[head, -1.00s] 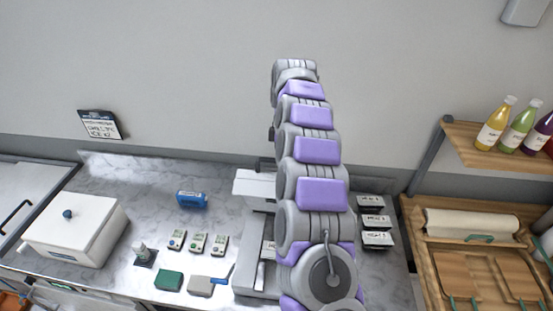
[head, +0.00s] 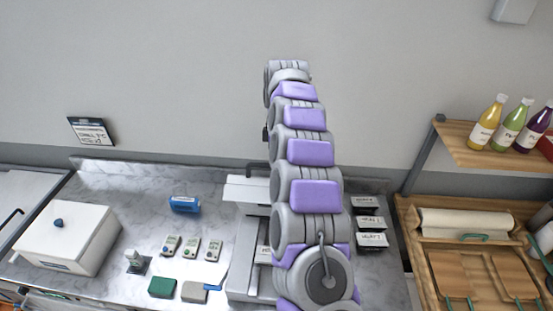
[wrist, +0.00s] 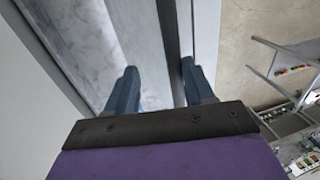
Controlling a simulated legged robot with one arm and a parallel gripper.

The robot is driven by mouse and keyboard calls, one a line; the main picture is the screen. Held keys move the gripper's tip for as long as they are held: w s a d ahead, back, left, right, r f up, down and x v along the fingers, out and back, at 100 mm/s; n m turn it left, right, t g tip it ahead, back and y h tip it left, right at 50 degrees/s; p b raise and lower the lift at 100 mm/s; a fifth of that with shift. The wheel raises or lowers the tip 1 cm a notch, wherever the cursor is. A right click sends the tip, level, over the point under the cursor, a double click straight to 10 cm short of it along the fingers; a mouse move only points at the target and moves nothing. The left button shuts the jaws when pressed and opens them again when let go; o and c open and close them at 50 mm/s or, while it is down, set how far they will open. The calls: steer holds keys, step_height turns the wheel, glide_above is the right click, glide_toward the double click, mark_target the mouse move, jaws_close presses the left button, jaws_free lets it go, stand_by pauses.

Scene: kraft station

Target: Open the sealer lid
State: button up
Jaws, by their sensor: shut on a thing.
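The sealer (head: 243,282) is a grey and white device on the counter, partly hidden behind my arm in the head view. Its white upper part (head: 246,191) shows just left of my arm; I cannot tell how far the lid is raised. In the wrist view my gripper (wrist: 158,70) has its two blue fingers on either side of a long pale grey bar (wrist: 146,50), which seems to be the lid's edge. My gripper is shut on it. In the head view the fingers are hidden by my arm.
Left of the sealer lie a blue device (head: 185,204), several small meters (head: 190,246), a green block (head: 162,287) and a white box (head: 70,232). Labelled containers (head: 371,240) stand on the right. A wooden shelf (head: 470,143) holds bottles. The wall is behind.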

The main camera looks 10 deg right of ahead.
steer(key=shift+a+f, duration=0.1)
steer(key=shift+a, duration=0.3)
stand_by(0.4)
steer(key=shift+s+d+r, duration=0.1)
steer(key=shift+s+r, duration=1.45)
steer(key=shift+r, duration=0.25)
steer(key=s+r+b, duration=0.1)
steer(key=s+b, duration=0.2)
steer(key=s, duration=0.9)
steer(key=shift+s+d, duration=0.2)
steer(key=shift+s, duration=0.15)
steer(key=shift+r, duration=0.15)
steer(key=shift+s, duration=0.1)
